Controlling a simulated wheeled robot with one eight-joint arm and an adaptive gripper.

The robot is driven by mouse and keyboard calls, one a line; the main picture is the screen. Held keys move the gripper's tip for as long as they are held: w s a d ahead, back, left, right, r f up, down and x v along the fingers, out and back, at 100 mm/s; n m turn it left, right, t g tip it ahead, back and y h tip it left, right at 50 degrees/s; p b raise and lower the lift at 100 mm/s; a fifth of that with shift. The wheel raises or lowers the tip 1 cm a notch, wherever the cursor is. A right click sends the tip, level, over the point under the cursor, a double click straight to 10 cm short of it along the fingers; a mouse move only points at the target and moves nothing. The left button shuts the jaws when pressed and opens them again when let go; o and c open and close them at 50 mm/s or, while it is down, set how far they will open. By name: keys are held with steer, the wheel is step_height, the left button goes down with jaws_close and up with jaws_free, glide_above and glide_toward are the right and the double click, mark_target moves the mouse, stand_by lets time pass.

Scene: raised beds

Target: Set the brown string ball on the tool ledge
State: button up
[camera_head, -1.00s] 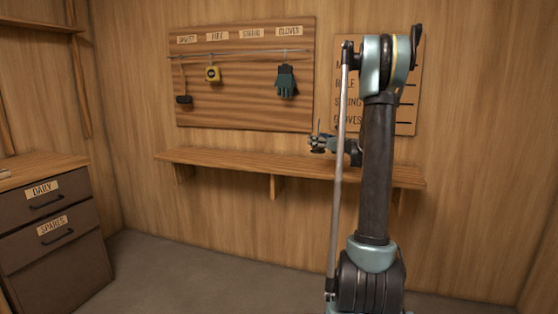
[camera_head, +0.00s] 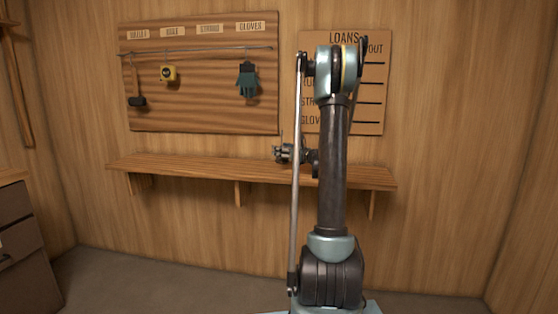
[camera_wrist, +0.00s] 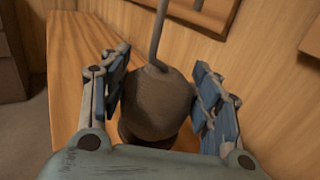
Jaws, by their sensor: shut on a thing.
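The brown string ball (camera_wrist: 158,100) is between the two blue finger pads of my gripper (camera_wrist: 160,105) in the wrist view. My gripper is shut on it. A thin grey loop or stem rises from its top. The tool ledge (camera_head: 180,167) is the wooden shelf on the back wall in the head view. It also shows behind the ball in the wrist view (camera_wrist: 80,65). My gripper (camera_head: 282,152) appears near the ledge's right half in the head view, where the ball is hard to make out. I cannot tell whether the ball touches the ledge.
A loans board (camera_head: 370,100) is at right. Drawers (camera_head: 22,250) stand at left. The ledge's left part is bare.

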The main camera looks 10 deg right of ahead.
mark_target(282, 158)
steer(key=shift+f, duration=2.1)
steer(key=shift+f, duration=0.15)
steer(key=o, duration=1.1)
steer(key=shift+s, duration=0.1)
